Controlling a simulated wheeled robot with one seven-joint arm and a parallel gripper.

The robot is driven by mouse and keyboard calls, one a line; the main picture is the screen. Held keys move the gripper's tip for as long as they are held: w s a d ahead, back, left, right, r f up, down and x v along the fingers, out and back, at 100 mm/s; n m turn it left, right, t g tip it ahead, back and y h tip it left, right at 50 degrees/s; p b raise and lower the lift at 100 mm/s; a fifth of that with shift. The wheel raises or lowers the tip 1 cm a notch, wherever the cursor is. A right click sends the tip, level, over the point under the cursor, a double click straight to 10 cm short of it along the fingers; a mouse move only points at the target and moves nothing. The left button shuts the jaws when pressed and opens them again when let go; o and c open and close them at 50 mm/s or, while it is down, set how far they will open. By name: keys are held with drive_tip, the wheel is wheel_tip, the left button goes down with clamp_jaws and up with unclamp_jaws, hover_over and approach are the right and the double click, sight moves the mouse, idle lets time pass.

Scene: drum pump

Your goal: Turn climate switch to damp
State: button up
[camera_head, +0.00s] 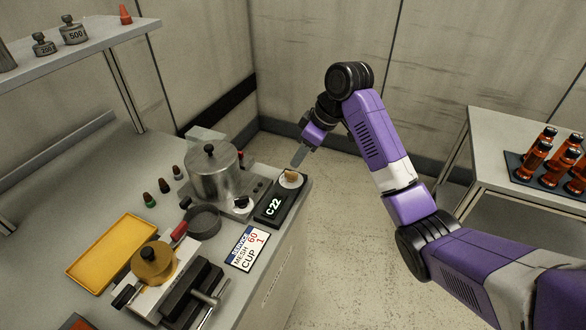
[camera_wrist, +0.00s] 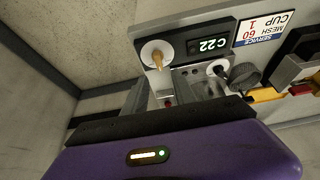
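The likely climate switch is a tan knob (camera_head: 291,176) on a round white dial, at the right end of a black panel (camera_head: 271,208) whose display reads "C22". In the wrist view the tan knob (camera_wrist: 158,60) stands on its white dial beside the lit display (camera_wrist: 207,45). No position labels are readable at the dial. My gripper (camera_head: 299,156) hangs just above and behind the knob in the head view, apart from it. Its fingers show as one narrow grey shape there, so their gap is hidden. Nothing is visibly held.
A steel pot (camera_head: 213,172) stands left of the panel, with a dark ring (camera_head: 204,220) in front. A service card (camera_head: 247,249), a yellow tray (camera_head: 112,250) and small bottles are further left. The floor (camera_head: 345,215) right of the bench is clear. A side table holds several amber bottles (camera_head: 531,162).

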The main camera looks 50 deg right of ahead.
sight(291, 172)
drive_tip(key=x, duration=0.7)
drive_tip(key=shift+s+d+f, duration=0.1)
drive_tip(key=shift+s+f, duration=0.1)
drive_tip(key=shift+f, duration=0.05)
drive_tip(key=shift+c, duration=0.4)
clamp_jaws()
